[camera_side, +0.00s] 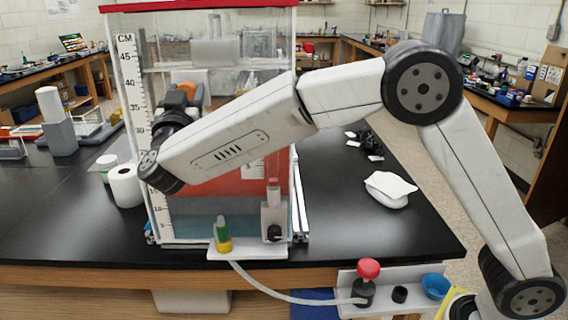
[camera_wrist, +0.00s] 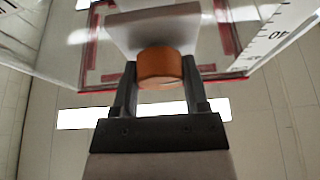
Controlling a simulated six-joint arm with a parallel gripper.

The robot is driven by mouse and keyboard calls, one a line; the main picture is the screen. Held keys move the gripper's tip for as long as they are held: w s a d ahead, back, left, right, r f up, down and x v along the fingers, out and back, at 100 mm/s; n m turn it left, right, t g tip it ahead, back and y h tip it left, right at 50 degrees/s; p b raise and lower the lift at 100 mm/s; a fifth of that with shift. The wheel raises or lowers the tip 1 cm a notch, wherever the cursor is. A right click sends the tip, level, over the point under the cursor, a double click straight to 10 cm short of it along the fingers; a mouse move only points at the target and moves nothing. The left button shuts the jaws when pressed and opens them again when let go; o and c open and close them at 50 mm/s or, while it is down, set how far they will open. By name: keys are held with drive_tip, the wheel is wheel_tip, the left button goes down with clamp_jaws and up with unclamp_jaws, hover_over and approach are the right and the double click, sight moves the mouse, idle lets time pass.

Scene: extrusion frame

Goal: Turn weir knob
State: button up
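The weir knob, an orange cylinder, shows in the wrist view (camera_wrist: 160,68) in front of a pale block on the clear tank. In the side view the orange knob (camera_side: 187,90) is partly hidden by my dark gripper (camera_side: 188,94) at the tank's upper left. In the wrist view my gripper (camera_wrist: 160,80) has one finger on each side of the knob. I see no clear gap between fingers and knob, but I cannot tell whether they press on it.
The clear tank (camera_side: 135,115) has a red top rim and a centimetre scale on its left. My arm crosses its front. A paper roll (camera_side: 125,187) stands left. The right tabletop is mostly free.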

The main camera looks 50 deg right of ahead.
clamp_jaws()
drive_tip(key=shift+m+g+h, duration=0.45)
drive_tip(key=shift+m+g, duration=0.2)
drive_tip(key=shift+m, duration=0.7)
drive_tip(key=shift+m+g+h, duration=0.45)
drive_tip(key=shift+m+g, duration=0.2)
drive_tip(key=shift+m, duration=0.7)
drive_tip(key=o, duration=1)
unclamp_jaws()
drive_tip(key=shift+o, duration=0.2)
drive_tip(key=v, duration=0.7)
drive_tip(key=shift+s+a+f, duration=0.15)
drive_tip(key=shift+s+a, duration=0.1)
drive_tip(key=shift+a, duration=0.05)
